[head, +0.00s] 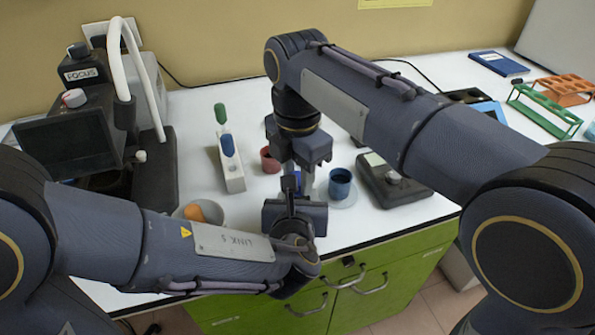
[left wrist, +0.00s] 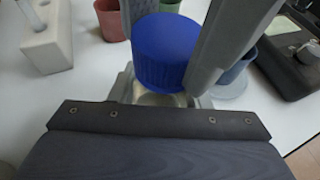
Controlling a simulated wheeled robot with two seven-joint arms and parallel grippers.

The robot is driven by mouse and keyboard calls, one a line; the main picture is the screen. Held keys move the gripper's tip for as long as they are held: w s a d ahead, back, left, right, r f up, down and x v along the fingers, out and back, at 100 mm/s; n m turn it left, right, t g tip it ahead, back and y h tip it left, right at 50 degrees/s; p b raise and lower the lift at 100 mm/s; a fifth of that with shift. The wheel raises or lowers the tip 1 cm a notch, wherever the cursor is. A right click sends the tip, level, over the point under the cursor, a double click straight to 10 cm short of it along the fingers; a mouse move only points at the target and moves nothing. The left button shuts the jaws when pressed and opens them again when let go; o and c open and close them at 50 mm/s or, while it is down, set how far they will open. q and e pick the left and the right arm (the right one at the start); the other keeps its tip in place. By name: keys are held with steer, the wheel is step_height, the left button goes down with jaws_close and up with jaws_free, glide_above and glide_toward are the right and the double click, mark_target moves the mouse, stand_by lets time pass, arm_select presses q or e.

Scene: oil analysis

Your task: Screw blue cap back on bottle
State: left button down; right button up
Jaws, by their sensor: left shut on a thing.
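The blue cap (left wrist: 165,52) is upright between the two grey fingers of my right gripper (left wrist: 178,45), which reach down from above. One finger overlaps the cap's right edge and the other is behind its left side; I cannot tell whether they press on it. The bottle (left wrist: 160,99) shows only as a pale strip right under the cap. I cannot tell whether the cap is seated on it. My left gripper (head: 295,208) is shut on the bottle from the front, below the cap. In the head view the cap (head: 298,178) is a small blue patch between both grippers.
A white rack (head: 231,172) with green- and blue-topped tools stands left. A red cup (head: 269,160) and a blue cup (head: 340,184) flank the grippers. A scale (head: 393,182) stands right, a microscope (head: 75,140) far left. A bowl (head: 190,210) is front left.

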steer(key=o, duration=1)
steer(key=shift+o, duration=0.2)
steer(key=shift+r, duration=2.25)
steer(key=shift+o, duration=0.4)
steer(key=o, duration=0.5)
step_height(320, 180, up, 8)
steer(key=shift+f, duration=0.25)
